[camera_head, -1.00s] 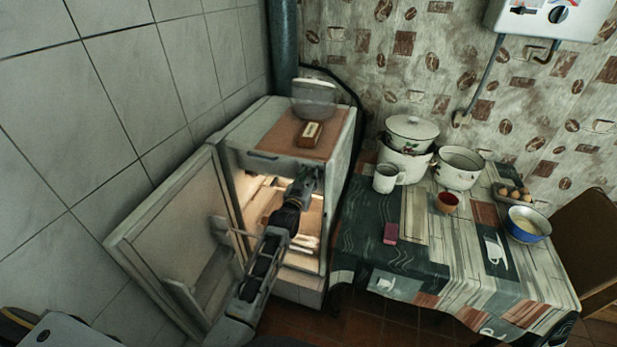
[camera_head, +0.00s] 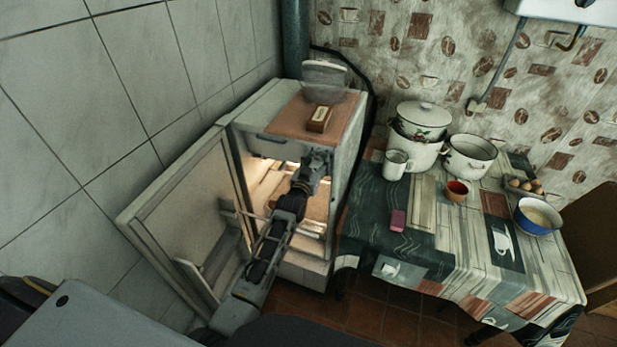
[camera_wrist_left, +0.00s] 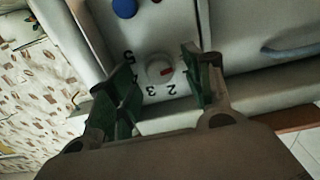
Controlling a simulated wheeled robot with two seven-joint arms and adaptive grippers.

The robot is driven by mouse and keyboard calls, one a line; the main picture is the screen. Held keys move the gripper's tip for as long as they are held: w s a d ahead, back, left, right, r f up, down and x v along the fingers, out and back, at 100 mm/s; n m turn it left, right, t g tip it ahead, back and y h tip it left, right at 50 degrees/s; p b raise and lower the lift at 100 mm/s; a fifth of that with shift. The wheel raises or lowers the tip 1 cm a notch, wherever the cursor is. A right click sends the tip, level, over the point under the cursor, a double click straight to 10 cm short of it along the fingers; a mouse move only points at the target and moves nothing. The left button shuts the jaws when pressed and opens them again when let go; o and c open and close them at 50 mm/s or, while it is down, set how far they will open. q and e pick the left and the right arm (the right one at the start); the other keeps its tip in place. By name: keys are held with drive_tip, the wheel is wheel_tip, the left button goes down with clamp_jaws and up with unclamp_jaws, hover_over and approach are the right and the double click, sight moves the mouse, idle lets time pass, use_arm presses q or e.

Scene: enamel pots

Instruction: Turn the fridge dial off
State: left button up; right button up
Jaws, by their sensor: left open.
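The fridge (camera_head: 345,150) stands against the tiled wall with its door (camera_head: 180,215) swung open to the left and its inside lit. In the left wrist view, the white round dial (camera_wrist_left: 155,66) has a red mark pointing right and printed numbers around it, with 5, 3 and 2 readable. My left gripper (camera_head: 318,158) is at the fridge's upper front opening. In the wrist view its two dark green fingers are apart, one on each side of the dial, and nothing is held. Contact with the dial cannot be told. The dial is hidden in the head view. My right gripper is not seen.
A blue round knob (camera_wrist_left: 124,7) sits near the dial. A small brown box (camera_head: 319,119) lies on the fridge top. On the right, a table (camera_head: 420,245) holds pots, a mug (camera_head: 396,165), a blue bowl (camera_head: 537,216) and eggs.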

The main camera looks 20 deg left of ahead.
use_arm(q)
drive_tip(key=s, duration=1.1)
drive_tip(key=shift+s+a, duration=0.2)
drive_tip(key=shift+s, duration=0.1)
drive_tip(key=shift+f, duration=0.1)
idle(0.7)
drive_tip(key=s+d+f+g, duration=0.1)
drive_tip(key=s+f+g, duration=0.3)
drive_tip(key=f, duration=1)
drive_tip(key=s+d+f+g, duration=0.15)
drive_tip(key=s+f, duration=0.45)
drive_tip(key=f, duration=0.7)
drive_tip(key=s+d+f+g, duration=0.1)
drive_tip(key=s+f+g, duration=0.3)
drive_tip(key=f, duration=1)
drive_tip(key=s+a+f+g, duration=0.2)
drive_tip(key=s+f, duration=0.5)
drive_tip(key=s, duration=0.6)
drive_tip(key=s+a+f+m+g, duration=0.1)
drive_tip(key=s+a+f+g, duration=0.2)
drive_tip(key=s+f, duration=0.4)
drive_tip(key=s+a+f+m+g, duration=0.1)
drive_tip(key=s+f, duration=0.6)
drive_tip(key=s, duration=1.3)
drive_tip(key=shift+a+g+y, duration=0.3)
drive_tip(key=shift+a+g, duration=0.45)
drive_tip(key=shift+a, duration=0.35)
